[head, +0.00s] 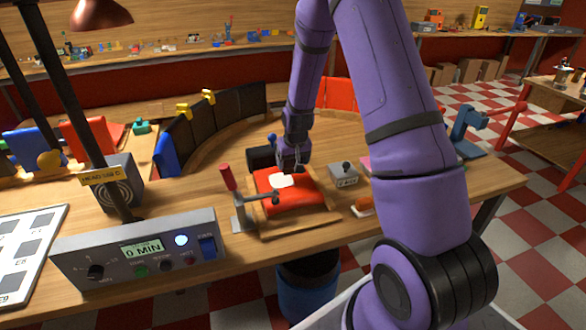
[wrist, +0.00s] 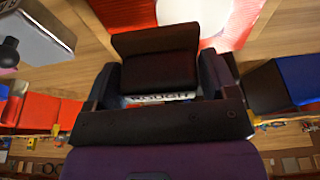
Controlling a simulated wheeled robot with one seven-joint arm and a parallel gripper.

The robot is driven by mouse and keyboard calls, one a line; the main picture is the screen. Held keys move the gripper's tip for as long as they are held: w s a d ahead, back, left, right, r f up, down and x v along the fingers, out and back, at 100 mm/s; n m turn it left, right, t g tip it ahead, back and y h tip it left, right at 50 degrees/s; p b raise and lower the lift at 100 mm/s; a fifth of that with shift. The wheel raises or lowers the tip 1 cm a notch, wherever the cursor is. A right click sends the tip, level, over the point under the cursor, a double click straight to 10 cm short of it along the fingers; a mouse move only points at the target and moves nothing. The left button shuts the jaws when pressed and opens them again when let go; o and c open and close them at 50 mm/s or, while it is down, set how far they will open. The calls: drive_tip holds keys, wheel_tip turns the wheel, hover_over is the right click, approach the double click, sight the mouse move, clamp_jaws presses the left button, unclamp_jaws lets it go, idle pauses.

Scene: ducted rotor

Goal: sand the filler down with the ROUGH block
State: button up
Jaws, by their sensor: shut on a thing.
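My gripper (wrist: 160,82) is shut on a dark block (wrist: 155,45) with a white label reading ROUGH. In the head view my gripper (head: 289,164) is over the far part of a red panel (head: 290,203), close to a white filler patch (head: 283,180). The block can hardly be made out there. In the wrist view the filler patch (wrist: 196,12) and the red panel (wrist: 252,14) lie just beyond the block. I cannot tell whether the block touches the panel.
A clamp with a red handle (head: 228,178) stands at the panel's left edge. A grey labelled block (head: 343,175) and a small orange item (head: 362,205) are to its right. A control box (head: 140,250) reading 0 MIN and a lamp post (head: 75,95) stand front left.

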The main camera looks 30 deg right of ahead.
drive_tip(key=shift+a+r, duration=0.1)
drive_tip(key=shift+r, duration=2.25)
